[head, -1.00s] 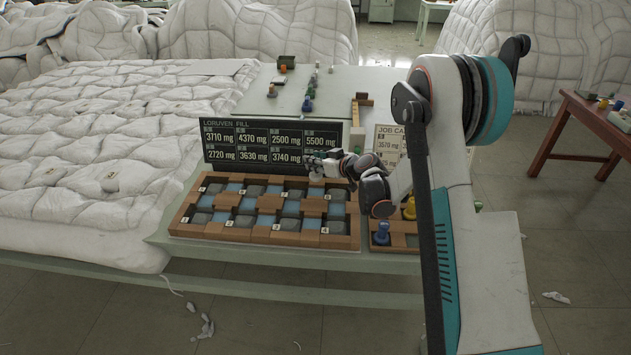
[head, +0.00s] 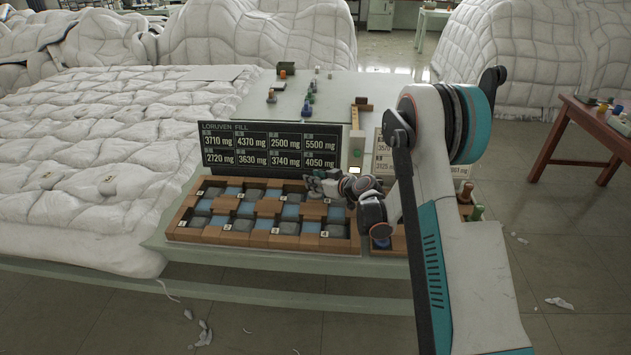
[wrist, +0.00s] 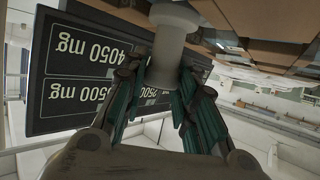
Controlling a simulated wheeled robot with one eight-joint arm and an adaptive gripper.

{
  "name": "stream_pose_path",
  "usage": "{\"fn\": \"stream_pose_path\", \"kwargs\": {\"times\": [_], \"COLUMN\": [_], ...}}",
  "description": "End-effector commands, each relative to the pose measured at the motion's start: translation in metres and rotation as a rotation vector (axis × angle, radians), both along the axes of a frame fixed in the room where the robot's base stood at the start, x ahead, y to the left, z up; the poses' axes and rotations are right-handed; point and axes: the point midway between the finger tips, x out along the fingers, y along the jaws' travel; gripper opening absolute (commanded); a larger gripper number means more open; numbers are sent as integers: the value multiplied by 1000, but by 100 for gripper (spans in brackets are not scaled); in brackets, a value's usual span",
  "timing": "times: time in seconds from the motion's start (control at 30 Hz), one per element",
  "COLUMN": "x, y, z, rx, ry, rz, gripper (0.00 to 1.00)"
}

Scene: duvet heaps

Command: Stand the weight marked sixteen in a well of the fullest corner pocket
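My gripper (head: 318,181) is over the right part of the brown partitioned tray (head: 262,240), which has grey and blue cells and small number tags. In the wrist view my gripper (wrist: 163,82) has its teal fingers closed around the stem of a pale grey weight (wrist: 174,22) with a wide end. Its mark does not show. The fill board (head: 270,150) stands behind the tray. Its highest figure, 5500 mg, is at the right of the upper row. It also shows upside down in the wrist view (wrist: 80,92). My wrist hides some right-hand cells.
A job card (head: 384,147) stands behind. Several small weights stand on the back counter (head: 245,113). A quilted duvet (head: 80,180) lies left.

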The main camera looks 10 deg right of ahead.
Motion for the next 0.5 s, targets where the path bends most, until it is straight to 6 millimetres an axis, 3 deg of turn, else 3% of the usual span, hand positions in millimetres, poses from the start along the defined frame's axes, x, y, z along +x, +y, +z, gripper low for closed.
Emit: {"fn": "stream_pose_path", "kwargs": {"times": [0.03,0.07,0.5], "x": [0,0,-1], "y": [0,0,0], "z": [0,0,5], "rx": [0,0,0], "ry": [0,0,0], "rz": [0,0,0], "gripper": [39,46,46]}}
